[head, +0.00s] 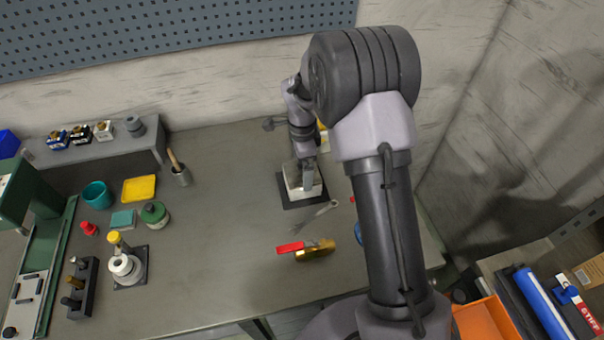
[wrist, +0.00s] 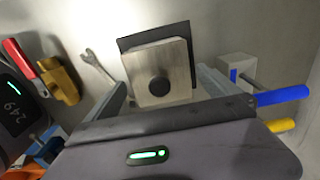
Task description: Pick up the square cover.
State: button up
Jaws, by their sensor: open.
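The square cover (wrist: 140,72) is a light metal plate with a round black knob (wrist: 160,86) at its middle. It lies on a dark square base (wrist: 183,30) that sticks out past its edges. In the head view the cover (head: 292,191) sits on the dark base (head: 289,206) on the bench, partly hidden by my gripper (head: 298,176). In the wrist view my gripper (wrist: 162,98) is open, with one finger at each side of the cover's near part. I cannot tell whether the fingers touch it.
A wrench (head: 318,214) and a brass valve with a red handle (head: 315,249) lie close in front. The wall stands behind. At left are a yellow tray (head: 139,189), a teal cup (head: 97,194) and a white spool on a stand (head: 122,266). The bench's middle is clear.

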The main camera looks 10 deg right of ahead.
jog(key=shift+r, duration=0.1)
jog(key=c, duration=1.9)
jog(key=shift+r, duration=0.1)
